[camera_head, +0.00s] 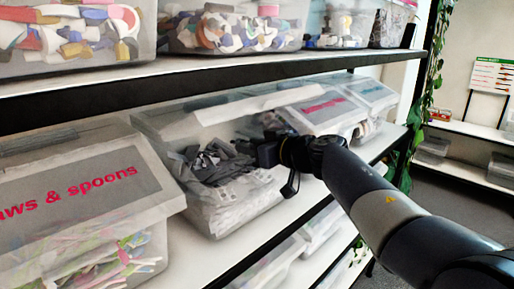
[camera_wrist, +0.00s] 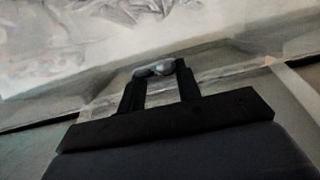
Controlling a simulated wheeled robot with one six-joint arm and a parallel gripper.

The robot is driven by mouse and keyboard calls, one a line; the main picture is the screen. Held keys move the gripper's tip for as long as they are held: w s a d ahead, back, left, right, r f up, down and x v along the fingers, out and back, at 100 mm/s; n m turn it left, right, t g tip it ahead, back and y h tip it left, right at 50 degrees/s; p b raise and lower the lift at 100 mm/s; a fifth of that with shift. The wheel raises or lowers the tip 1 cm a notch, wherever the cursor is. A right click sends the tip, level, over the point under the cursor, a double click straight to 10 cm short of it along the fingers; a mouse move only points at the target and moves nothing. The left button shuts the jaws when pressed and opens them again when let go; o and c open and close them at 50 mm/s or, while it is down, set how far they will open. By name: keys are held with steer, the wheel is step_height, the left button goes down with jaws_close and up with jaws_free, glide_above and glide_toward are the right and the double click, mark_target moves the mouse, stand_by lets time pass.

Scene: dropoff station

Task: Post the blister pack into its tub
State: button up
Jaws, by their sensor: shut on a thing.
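The middle tub (camera_head: 228,212) is clear plastic and sits on the middle shelf. My gripper (camera_head: 258,155) is at the upper right of the tub's opening. In the wrist view my gripper (camera_wrist: 158,72) is shut on a small silvery-grey piece with rounded bumps, the blister pack (camera_wrist: 153,70). The blister pack cannot be made out apart from the tub's contents in the head view. The tub's pale contents blur across the top of the wrist view.
A tub labelled "spoons" (camera_head: 75,200) stands to the left, close beside the middle tub. Another lidded tub with pink lettering (camera_head: 322,108) stands to the right. The upper shelf (camera_head: 200,68) runs close above the middle tub's lid. More tubs sit below.

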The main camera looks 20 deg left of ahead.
steer(key=o, duration=1)
steer(key=b+v, duration=0.1)
steer(key=v, duration=1)
steer(key=shift+a, duration=0.1)
steer(key=p+x, duration=0.1)
steer(key=x, duration=0.9)
steer(key=shift+w+a, duration=0.15)
steer(key=shift+f+v, duration=0.15)
steer(key=shift+v, duration=0.6)
steer(key=shift+f+v, duration=0.15)
steer(key=shift+v, duration=0.65)
